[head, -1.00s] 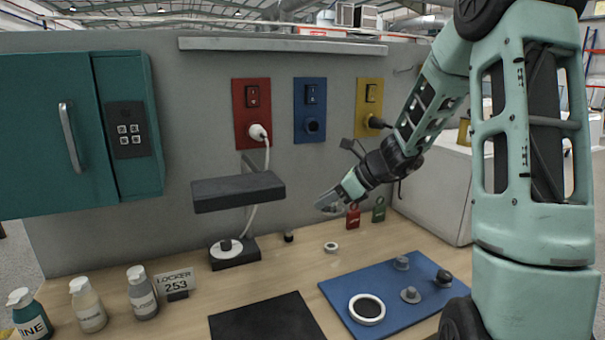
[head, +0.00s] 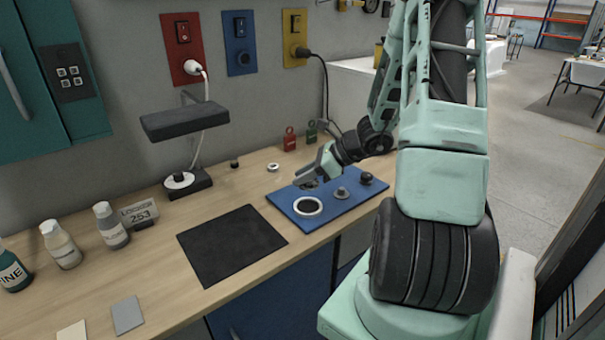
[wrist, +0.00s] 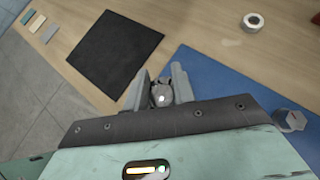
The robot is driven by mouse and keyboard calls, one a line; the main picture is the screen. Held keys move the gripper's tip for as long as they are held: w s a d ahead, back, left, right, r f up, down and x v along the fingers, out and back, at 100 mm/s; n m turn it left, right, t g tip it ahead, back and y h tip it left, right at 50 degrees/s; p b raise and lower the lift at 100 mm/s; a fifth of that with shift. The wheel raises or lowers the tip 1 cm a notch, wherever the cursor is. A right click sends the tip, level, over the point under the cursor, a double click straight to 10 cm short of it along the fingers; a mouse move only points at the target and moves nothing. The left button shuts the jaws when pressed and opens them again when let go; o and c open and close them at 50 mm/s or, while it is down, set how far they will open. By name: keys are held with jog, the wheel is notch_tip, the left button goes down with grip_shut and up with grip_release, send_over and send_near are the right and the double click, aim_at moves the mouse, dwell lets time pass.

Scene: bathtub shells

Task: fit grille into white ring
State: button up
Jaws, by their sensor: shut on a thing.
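The white ring (head: 308,206) lies flat on the blue mat (head: 334,207), with a dark centre. My gripper (head: 306,182) is low over the mat, just behind the ring in the head view. In the wrist view its jaws (wrist: 160,94) are shut on a small grey rounded piece (wrist: 160,95), which I take to be the grille. Most of that piece is hidden by the jaws, so its underside cannot be seen. I cannot tell how high it is above the mat. The white ring is not seen in the wrist view.
A grey knobbed piece (head: 341,193) and a darker knob (head: 366,178) stand on the mat right of the ring. A black mat (head: 232,244) is at left. Red (head: 289,140) and green (head: 311,131) padlocks stand behind.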

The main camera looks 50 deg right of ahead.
jog(key=shift+f, duration=0.1)
jog(key=b, duration=0.5)
send_over(304, 207)
jog(key=shift+f, duration=2.8)
jog(key=shift+f+b, duration=0.9)
jog(key=shift+b, duration=0.05)
jog(key=o, duration=1.1)
jog(key=shift+r, duration=0.1)
jog(key=v, duration=1.7)
jog(key=shift+s+d, duration=0.1)
